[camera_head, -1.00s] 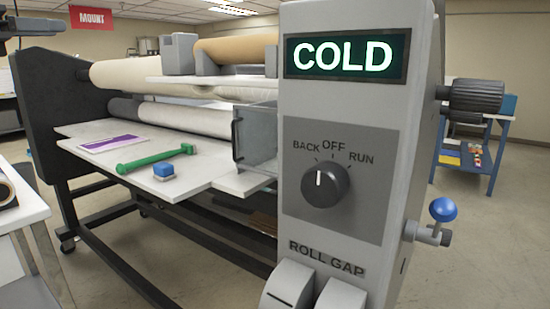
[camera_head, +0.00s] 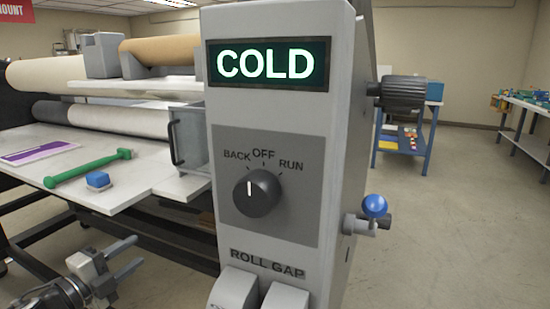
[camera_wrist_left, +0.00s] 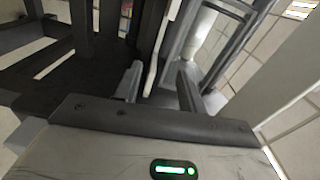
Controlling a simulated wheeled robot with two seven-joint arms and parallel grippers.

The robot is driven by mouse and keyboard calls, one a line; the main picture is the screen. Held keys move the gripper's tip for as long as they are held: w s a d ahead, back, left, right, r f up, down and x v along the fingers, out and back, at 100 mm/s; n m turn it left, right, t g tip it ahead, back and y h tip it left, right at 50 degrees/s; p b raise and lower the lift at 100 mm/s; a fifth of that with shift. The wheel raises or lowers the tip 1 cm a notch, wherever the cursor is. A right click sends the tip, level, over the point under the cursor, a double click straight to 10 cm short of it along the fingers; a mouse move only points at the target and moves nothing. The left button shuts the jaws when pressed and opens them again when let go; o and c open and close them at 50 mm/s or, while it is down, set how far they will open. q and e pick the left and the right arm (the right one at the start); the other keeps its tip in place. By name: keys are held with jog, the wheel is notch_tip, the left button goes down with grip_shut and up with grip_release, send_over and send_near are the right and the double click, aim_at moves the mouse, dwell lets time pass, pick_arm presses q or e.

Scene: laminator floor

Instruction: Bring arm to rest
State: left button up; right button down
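My left gripper (camera_head: 132,255) is at the lower left of the head view, in front of the laminator's lower frame and to the left of its grey control panel (camera_head: 265,145). Its two fingers are apart with nothing held between them. In the left wrist view the fingers (camera_wrist_left: 160,84) also stand apart, with dark frame bars and a pale upright strip beyond them. My right gripper is in neither view.
A blue-ball lever (camera_head: 374,206) juts from the panel's right side. Open floor (camera_head: 455,230) lies to the right.

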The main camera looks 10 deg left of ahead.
pick_arm(q)
jog(key=s+d+f+n+g+y, duration=0.1)
jog(key=s+d+f+n+g, duration=0.2)
jog(key=s+d+f+n, duration=0.5)
jog(key=s+d+f+n+g+y+p, duration=0.1)
jog(key=s+d+f+n+g, duration=0.2)
jog(key=s+d+f+n, duration=0.6)
jog(key=s+d+n, duration=0.1)
jog(key=s+d, duration=0.3)
jog(key=d, duration=0.1)
jog(key=shift+d+n, duration=0.4)
jog(key=shift+s, duration=0.1)
